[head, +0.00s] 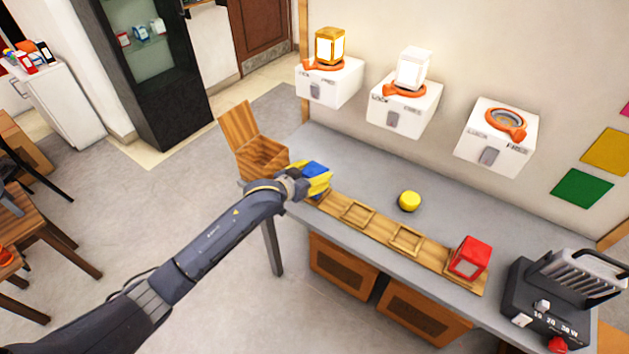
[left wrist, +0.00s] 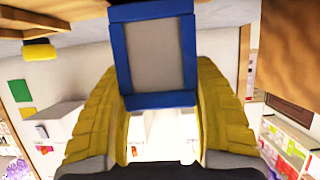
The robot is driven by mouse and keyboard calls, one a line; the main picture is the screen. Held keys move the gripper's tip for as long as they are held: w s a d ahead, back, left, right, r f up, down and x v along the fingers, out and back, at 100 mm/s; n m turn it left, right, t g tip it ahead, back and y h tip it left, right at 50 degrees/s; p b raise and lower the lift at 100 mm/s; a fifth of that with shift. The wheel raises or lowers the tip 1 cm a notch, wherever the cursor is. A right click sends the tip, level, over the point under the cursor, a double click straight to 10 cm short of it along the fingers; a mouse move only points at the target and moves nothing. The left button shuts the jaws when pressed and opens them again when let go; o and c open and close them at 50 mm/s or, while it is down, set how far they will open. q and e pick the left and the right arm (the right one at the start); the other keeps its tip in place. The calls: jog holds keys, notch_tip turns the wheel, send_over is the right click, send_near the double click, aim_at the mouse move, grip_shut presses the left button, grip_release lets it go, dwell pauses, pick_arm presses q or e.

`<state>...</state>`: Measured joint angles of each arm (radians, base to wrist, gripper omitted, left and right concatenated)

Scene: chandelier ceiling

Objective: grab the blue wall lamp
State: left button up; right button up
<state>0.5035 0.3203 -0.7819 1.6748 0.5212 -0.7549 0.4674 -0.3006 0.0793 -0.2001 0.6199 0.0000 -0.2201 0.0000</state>
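The blue wall lamp (head: 316,168) is at the left end of the wooden rack on the grey counter, largely hidden by my gripper in the head view. In the left wrist view the lamp (left wrist: 153,50) shows as a blue frame around a grey panel. My left gripper (head: 319,181) has yellow fingers on both sides of the lamp. In the left wrist view the fingers (left wrist: 158,75) appear to touch its side edges. Whether its base rests on the rack is hidden. My right gripper is not in view.
The wooden rack (head: 382,230) has empty square frames and a red lamp (head: 470,257) at its right end. An open wooden box (head: 262,157) stands at left. A yellow knob (head: 409,201) sits behind the rack. White wall boxes hold a gold lamp (head: 330,46) and a white lamp (head: 413,68); the right box (head: 497,137) is empty.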

pick_arm(q)
jog(key=c, duration=0.8)
jog(key=shift+o, duration=0.2)
jog(key=shift+r, duration=0.1)
